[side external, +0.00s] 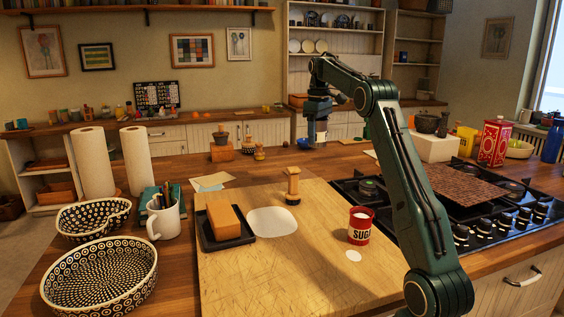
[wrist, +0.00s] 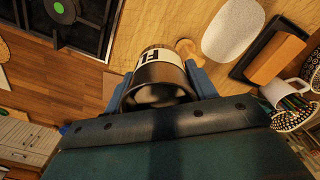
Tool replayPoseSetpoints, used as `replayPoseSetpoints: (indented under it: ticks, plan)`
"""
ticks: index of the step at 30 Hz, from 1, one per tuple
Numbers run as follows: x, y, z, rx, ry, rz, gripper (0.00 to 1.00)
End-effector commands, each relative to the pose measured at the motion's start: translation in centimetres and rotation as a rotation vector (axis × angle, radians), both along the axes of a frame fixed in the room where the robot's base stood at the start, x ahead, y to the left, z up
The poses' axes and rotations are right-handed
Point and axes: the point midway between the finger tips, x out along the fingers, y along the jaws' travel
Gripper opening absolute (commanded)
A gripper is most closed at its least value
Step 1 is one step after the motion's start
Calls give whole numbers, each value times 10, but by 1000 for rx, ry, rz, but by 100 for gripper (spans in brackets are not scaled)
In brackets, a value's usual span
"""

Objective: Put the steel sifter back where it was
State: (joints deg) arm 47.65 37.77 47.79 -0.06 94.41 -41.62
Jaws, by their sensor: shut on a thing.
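The steel sifter appears to be the dark, shiny cylinder (wrist: 158,92) in the wrist view. It has a white label on which the letters "FL" show. My gripper (wrist: 163,80) is shut on it, with one blue finger on each side. In the side external view my gripper (side external: 318,112) holds the sifter (side external: 321,130) up in the air, beyond the far edge of the cutting board (side external: 310,255). The sifter looks roughly upright there. Its height above the wooden counter is hard to judge.
On the board are a white patch (side external: 272,221), a wooden tool (side external: 292,187), a red sugar tin (side external: 359,226) and a dark tray (side external: 211,243) with an orange block. The gas hob (side external: 460,215) lies right.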

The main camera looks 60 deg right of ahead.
Motion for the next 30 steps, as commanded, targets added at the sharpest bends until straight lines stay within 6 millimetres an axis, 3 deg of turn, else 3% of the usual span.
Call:
replayPoseSetpoints:
  ticks: [6, 17, 23, 30]
  plan:
    - [-24, -18, 10, -1, -1, -8, 36]
    - [-26, -20, 6, -1, -1, -8, 36]
    - [-26, -19, -11, 0, 0, -8, 36]
    - [-26, -19, -47, 1, 2, -8, 36]
